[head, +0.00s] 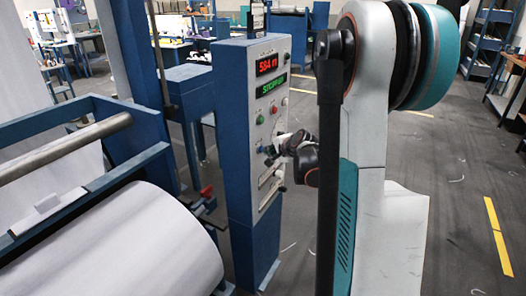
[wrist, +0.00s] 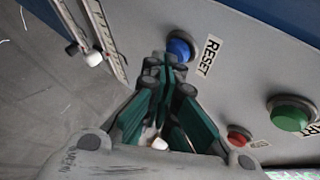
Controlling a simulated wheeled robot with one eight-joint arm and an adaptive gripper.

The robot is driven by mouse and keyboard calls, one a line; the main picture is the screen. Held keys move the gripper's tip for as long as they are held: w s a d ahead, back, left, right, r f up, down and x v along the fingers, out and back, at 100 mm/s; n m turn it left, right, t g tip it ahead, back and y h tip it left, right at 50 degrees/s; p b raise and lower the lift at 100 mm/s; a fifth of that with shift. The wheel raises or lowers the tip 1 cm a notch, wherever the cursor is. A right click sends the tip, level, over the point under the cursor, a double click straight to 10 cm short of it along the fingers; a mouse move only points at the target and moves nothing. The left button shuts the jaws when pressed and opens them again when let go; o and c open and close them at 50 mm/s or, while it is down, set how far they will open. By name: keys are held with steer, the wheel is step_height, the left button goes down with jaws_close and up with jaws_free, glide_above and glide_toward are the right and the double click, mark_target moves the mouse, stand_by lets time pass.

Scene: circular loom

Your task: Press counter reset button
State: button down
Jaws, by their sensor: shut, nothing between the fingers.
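A round blue button (wrist: 180,47) with a RESET label (wrist: 208,56) sits on the light grey control panel (wrist: 240,85) in the wrist view. My gripper (wrist: 166,64) is shut and empty, its fingertips right in front of the blue button and overlapping its lower left edge in the picture. I cannot tell whether they touch it. A red counter display (head: 267,64) reads about 584 m.
A green START button (wrist: 292,113) and a small red button (wrist: 239,137) share the panel. A white-tipped lever (wrist: 92,58) sits by slots at the left. A large white fabric roll (head: 130,250) lies left of the post. Open floor (head: 450,160) is at the right.

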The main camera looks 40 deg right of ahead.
steer(key=shift+w+a, duration=0.1)
steer(key=shift+w, duration=0.05)
stand_by(0.5)
steer(key=shift+s+d, duration=0.35)
steer(key=shift+s, duration=0.5)
steer(key=shift+s+d, duration=0.3)
steer(key=shift+s, duration=0.45)
steer(key=shift+s+d, duration=0.35)
steer(key=shift+s, duration=0.45)
steer(key=shift+s+d, duration=0.3)
steer(key=shift+s, duration=0.45)
